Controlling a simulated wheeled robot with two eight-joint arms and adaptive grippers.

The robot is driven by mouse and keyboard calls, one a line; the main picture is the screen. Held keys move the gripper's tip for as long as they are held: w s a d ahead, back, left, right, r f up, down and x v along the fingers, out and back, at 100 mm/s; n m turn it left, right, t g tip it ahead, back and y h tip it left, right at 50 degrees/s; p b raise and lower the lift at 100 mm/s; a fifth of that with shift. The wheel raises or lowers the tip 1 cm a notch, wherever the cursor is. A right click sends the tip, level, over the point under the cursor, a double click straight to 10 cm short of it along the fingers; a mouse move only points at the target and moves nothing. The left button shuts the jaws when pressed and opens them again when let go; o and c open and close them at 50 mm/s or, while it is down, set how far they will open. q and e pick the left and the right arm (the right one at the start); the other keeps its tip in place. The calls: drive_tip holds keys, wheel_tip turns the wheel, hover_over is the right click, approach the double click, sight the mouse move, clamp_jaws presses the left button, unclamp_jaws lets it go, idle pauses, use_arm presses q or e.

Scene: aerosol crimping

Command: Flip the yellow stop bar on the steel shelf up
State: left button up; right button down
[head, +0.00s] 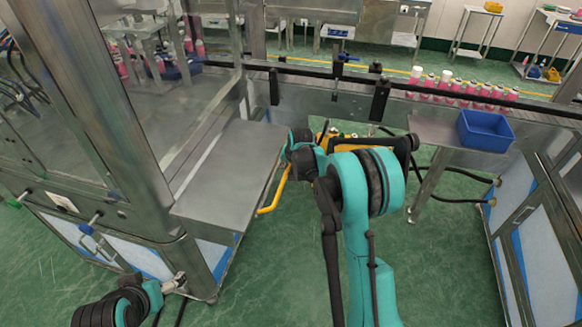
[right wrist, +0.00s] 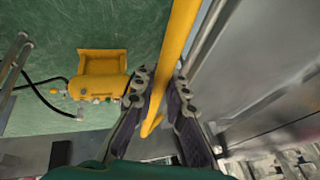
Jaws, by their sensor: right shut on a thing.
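The yellow stop bar (head: 275,195) runs along the right edge of the steel shelf (head: 225,175), and its near end bends toward the shelf. My right gripper (head: 297,150) is at the bar's far part, mostly hidden behind my own arm. In the right wrist view, the bar (right wrist: 182,40) passes between the two fingers of my right gripper (right wrist: 167,95), which is shut on it. The shelf's metal side (right wrist: 255,65) is right of the bar there. My left gripper (head: 175,283) is low at the left, by the cabinet corner, apart from the bar; its fingers are too small to read.
A yellow machine (right wrist: 100,78) with hoses stands on the green floor. A blue bin (head: 485,130) sits on a steel ledge at the right. Several pink bottles (head: 460,88) line the conveyor behind. A metal frame post (head: 105,95) rises at the left.

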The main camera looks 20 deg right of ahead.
drive_tip(key=shift+w+a+r+n+g+h+p, duration=0.15)
drive_tip(key=shift+w+a+r+n+g+h, duration=0.3)
drive_tip(key=shift+a+g+h, duration=0.65)
drive_tip(key=shift+w+a+r+n+g+h+p, duration=0.15)
drive_tip(key=shift+w+a+r+g+h, duration=0.4)
drive_tip(key=shift+h, duration=1)
drive_tip(key=shift+w+a+r+n+g+h+p, duration=0.15)
drive_tip(key=shift+w+a+n+g+h, duration=0.4)
drive_tip(key=shift+g+h, duration=0.65)
drive_tip(key=shift+a+r, duration=0.1)
drive_tip(key=shift+a, duration=0.05)
drive_tip(key=c, duration=1.5)
unclamp_jaws()
drive_tip(key=shift+c, duration=0.2)
